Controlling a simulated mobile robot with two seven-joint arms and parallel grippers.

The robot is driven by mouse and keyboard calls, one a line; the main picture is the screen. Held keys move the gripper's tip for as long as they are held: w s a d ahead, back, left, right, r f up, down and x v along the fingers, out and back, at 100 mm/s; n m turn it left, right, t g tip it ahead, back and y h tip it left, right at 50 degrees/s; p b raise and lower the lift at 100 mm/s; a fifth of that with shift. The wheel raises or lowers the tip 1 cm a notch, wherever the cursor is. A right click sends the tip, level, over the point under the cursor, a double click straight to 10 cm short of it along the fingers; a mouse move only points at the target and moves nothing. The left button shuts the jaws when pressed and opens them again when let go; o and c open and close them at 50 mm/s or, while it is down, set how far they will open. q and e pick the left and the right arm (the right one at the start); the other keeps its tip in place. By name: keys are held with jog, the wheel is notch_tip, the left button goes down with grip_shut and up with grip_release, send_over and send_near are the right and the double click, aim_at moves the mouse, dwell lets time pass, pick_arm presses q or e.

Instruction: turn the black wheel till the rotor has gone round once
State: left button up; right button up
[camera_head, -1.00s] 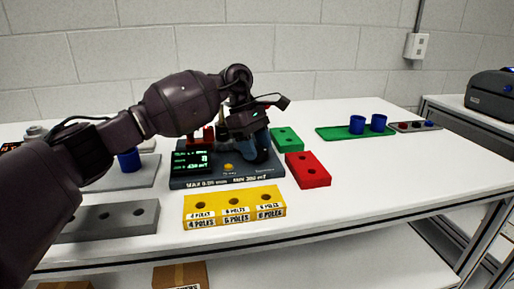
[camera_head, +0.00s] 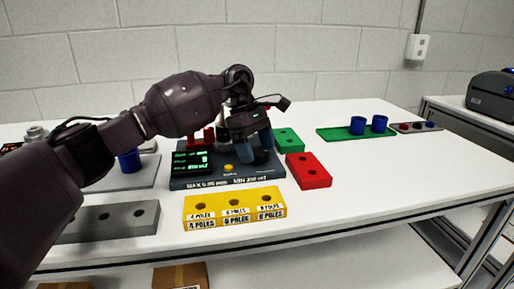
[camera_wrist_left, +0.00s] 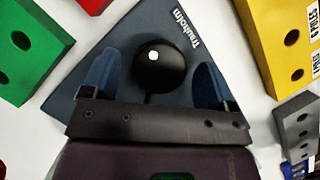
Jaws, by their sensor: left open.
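The black wheel (camera_wrist_left: 160,68) is a round dark knob with a white spot, on the blue-grey test stand (camera_wrist_left: 140,28). In the head view the wheel (camera_head: 261,156) shows between the fingers, on the right part of the stand (camera_head: 225,181). My left gripper (camera_head: 257,148) points down over it. In the left wrist view its blue fingers (camera_wrist_left: 154,82) are open, one on each side of the wheel, with gaps visible. The rotor cannot be made out; my arm hides part of the stand's back. My right gripper is not in view.
The stand has a lit display (camera_head: 192,163) and a yellow button (camera_head: 228,168). A yellow block (camera_head: 234,219) lies in front, a red block (camera_head: 308,170) to the right, and a green block (camera_head: 287,139) behind. A green tray (camera_head: 342,133) with blue cups stands farther right.

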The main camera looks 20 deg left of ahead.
pick_arm(q)
jog(key=p+v, duration=0.1)
jog(key=v, duration=0.9)
jog(key=shift+a+r, duration=0.2)
jog(key=shift+r, duration=0.05)
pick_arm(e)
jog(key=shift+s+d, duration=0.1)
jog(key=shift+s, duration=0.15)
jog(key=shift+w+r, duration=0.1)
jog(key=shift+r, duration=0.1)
